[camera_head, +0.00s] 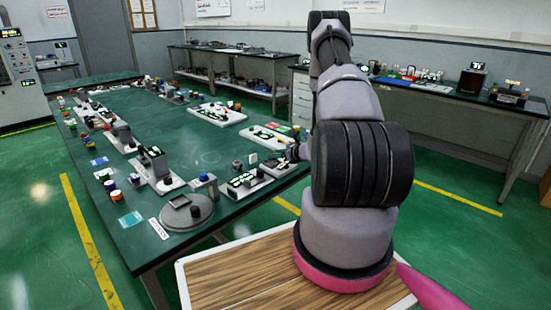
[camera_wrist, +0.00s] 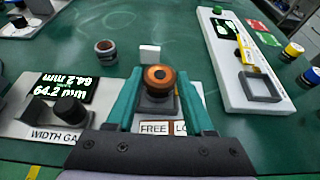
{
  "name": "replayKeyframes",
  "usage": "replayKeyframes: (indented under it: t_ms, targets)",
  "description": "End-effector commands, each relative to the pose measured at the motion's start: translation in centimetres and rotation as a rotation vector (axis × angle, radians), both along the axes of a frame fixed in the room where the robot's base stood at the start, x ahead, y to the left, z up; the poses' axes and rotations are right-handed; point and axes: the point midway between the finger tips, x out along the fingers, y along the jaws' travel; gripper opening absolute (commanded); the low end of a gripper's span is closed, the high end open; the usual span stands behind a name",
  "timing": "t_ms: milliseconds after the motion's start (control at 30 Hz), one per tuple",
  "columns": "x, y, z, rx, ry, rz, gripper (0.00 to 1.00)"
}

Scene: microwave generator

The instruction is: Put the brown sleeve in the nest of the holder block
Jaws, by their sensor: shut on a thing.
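The brown sleeve (camera_wrist: 158,74), an upright ring with a dark centre, is between the fingertips of my gripper (camera_wrist: 159,80) in the wrist view. My gripper is shut on it. Directly below the sleeve in the picture is a dark grey block (camera_wrist: 155,104), on a white plate labelled "FREE LO…"; I cannot tell whether the sleeve touches it. A grey square frame with an open middle (camera_wrist: 262,98) is on the white board to the right. I cannot tell which one is the holder block. In the head view my gripper (camera_head: 289,154) is small and partly hidden by my arm.
A width gauge (camera_wrist: 50,118) reading 64.2 mm stands left of my gripper. A dark round part (camera_wrist: 105,49) and a small white block (camera_wrist: 150,52) are beyond it. Yellow (camera_wrist: 293,50) and blue-topped parts stand right. The green bench (camera_head: 200,140) has bare room in its middle.

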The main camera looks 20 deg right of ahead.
Motion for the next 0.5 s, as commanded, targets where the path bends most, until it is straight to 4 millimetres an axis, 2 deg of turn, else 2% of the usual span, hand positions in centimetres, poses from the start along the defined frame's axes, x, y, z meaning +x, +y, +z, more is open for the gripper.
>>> replayKeyframes:
  t_ms: [33,100,467,500]
  targets:
    - [-0.04,0.01,-0.93,0.001,0.002,-0.001,0.0]
    - [-0.02,0.01,-1.49,0.002,0.001,-0.001,0.0]
    - [0.01,0.02,-1.84,0.0,-0.001,0.0,0.0]
    - [0.01,0.0,-1.77,0.0,-0.001,0.0,0.68]
